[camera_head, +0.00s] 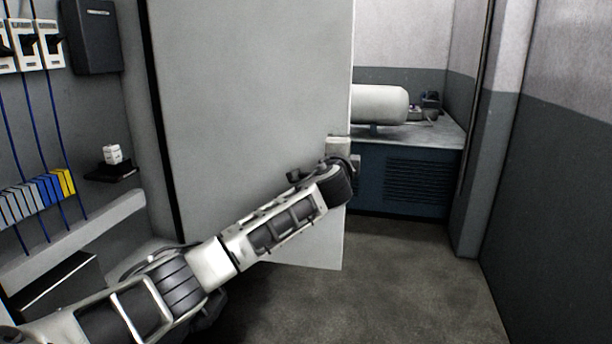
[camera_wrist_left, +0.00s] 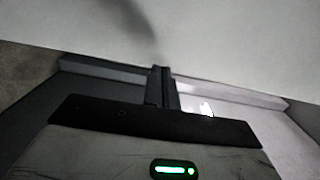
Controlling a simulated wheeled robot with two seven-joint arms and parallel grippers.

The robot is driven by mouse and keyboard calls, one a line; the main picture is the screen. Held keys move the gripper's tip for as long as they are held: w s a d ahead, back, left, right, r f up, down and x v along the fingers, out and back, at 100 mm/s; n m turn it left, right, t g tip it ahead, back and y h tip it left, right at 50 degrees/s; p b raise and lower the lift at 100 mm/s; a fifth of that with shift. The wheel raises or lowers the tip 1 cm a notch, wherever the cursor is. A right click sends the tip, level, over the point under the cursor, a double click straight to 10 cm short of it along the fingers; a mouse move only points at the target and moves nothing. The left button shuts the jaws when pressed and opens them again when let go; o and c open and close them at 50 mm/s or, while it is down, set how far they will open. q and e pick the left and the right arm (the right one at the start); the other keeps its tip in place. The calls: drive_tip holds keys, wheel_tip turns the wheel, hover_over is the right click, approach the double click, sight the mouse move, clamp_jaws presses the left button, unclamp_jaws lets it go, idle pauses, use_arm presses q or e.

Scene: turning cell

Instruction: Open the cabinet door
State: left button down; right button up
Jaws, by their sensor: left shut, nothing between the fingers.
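The cabinet door (camera_head: 250,100) is a large flat light grey panel in the middle of the head view. It stands open, with the cabinet's interior (camera_head: 100,120) visible to its left. My left arm reaches across in front of the panel. My left gripper (camera_head: 354,163) is at the door's right edge, partly hidden by its own wrist. In the left wrist view its fingers (camera_wrist_left: 162,88) are together with nothing between them, in front of a pale, shadowed surface. I cannot tell whether they touch the door. My right gripper is not in view.
The interior holds a dark box (camera_head: 92,37), blue cables and a row of terminal blocks (camera_head: 38,195). Beyond the door, a white tank (camera_head: 380,104) lies on a blue-grey vented unit (camera_head: 405,182). Walls close the right side. The floor (camera_head: 410,270) is clear right of the door.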

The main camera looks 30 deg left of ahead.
use_arm(q)
drive_tip(key=b+v, duration=0.1)
drive_tip(key=v, duration=1)
drive_tip(key=s+d+f+n+g+h, duration=0.1)
drive_tip(key=s+d+f+g+h, duration=0.25)
drive_tip(key=f, duration=0.85)
drive_tip(key=s+d+f+n+h, duration=0.25)
drive_tip(key=s+d+f, duration=0.35)
drive_tip(key=f, duration=0.5)
drive_tip(key=s+d+f+n+g+h, duration=0.1)
drive_tip(key=s+f+n, duration=0.3)
drive_tip(key=s+f, duration=0.3)
drive_tip(key=s+d+f+n+g+h, duration=0.1)
drive_tip(key=s+f+n, duration=0.3)
drive_tip(key=s, duration=1.1)
wheel_tip(320, 180, down, 4)
drive_tip(key=shift+s+r+g+h, duration=0.15)
drive_tip(key=shift+s+g+h, duration=0.2)
drive_tip(key=shift+g, duration=0.3)
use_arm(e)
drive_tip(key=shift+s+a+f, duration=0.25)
use_arm(q)
drive_tip(key=shift+n, duration=0.25)
